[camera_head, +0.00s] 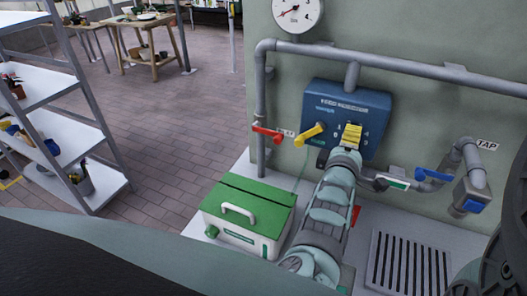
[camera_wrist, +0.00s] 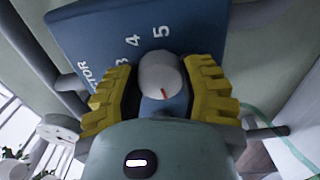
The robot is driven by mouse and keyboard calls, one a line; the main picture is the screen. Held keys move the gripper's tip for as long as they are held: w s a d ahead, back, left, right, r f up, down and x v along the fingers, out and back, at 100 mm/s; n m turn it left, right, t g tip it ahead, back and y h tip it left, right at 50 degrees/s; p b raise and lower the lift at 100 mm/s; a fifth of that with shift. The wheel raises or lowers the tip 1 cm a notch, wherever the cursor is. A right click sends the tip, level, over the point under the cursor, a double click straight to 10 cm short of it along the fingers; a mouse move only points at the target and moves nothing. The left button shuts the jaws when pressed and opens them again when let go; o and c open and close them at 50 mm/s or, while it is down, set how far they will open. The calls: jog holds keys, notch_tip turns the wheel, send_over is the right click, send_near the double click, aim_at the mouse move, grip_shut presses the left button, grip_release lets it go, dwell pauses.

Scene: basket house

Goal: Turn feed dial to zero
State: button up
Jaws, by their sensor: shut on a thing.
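A blue panel box (camera_head: 345,112) is mounted on the wall, with small white lettering too blurred to read. My gripper (camera_head: 352,136) is at its front face, right of centre. In the wrist view, the yellow fingers of my gripper (camera_wrist: 163,72) are shut on a round pale grey dial (camera_wrist: 160,72), one on each side. The dial has a short red mark near its lower edge in that picture. The digits 3, 4 and 5 and part of a word show on the panel (camera_wrist: 105,35) around it. My gripper hides the dial in the head view.
A yellow lever (camera_head: 308,134) sticks out left of my gripper, near a red-handled valve (camera_head: 267,131). Pipes (camera_head: 400,67), a gauge (camera_head: 297,13) and a blue-handled tap (camera_head: 434,175) are on the wall.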

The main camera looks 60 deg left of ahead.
jog(key=shift+f, duration=0.15)
jog(key=o, duration=1.2)
jog(key=shift+o, duration=0.2)
jog(key=v, duration=0.7)
jog(key=shift+s, duration=0.3)
jog(key=shift+d, duration=0.1)
